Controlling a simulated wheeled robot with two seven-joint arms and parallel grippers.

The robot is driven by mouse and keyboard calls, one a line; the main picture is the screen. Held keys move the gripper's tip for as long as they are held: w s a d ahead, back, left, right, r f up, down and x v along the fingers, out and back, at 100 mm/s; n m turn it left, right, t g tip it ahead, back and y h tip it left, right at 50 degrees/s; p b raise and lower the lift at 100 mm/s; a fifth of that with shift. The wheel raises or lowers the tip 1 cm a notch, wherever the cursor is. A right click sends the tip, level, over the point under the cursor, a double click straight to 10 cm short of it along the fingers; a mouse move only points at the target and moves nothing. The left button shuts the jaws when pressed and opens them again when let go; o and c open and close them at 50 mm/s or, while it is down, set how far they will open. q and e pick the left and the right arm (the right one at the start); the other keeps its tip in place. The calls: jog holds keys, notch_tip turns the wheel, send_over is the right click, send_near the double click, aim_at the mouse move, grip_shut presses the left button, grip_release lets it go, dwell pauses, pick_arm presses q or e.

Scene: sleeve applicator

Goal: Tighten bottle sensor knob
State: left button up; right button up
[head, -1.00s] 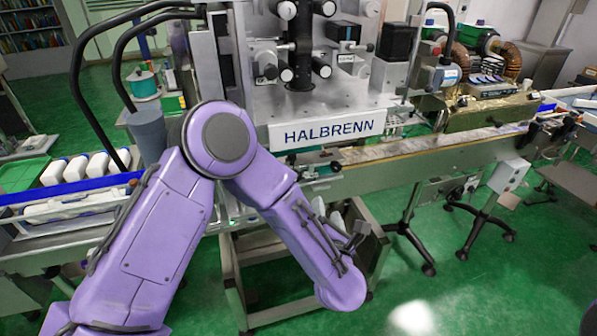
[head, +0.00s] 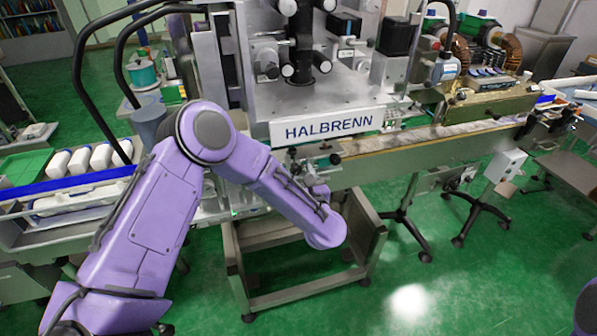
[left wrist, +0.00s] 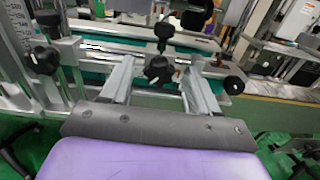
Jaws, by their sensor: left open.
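Several black knobs sit on the metal rails at the machine's conveyor edge. In the left wrist view, a black lobed knob (left wrist: 158,70) stands between the two grey fingers of my left gripper (left wrist: 157,68), with space on both sides. The fingers look apart from it; I cannot tell the depth gap. No label shows which knob is the bottle sensor knob. In the head view my left gripper (head: 319,186) is small and partly hidden by my wrist, just below a black knob (head: 335,160) under the HALBRENN plate. My right gripper is out of view.
In the left wrist view other black knobs stand close by: upright (left wrist: 163,28), on the left (left wrist: 42,60) and on the right (left wrist: 233,84). The HALBRENN plate (head: 328,127) overhangs the conveyor (head: 420,155).

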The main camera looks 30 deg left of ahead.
pick_arm(q)
jog(key=c, duration=1)
jog(key=shift+c, duration=0.2)
jog(key=shift+f, duration=0.1)
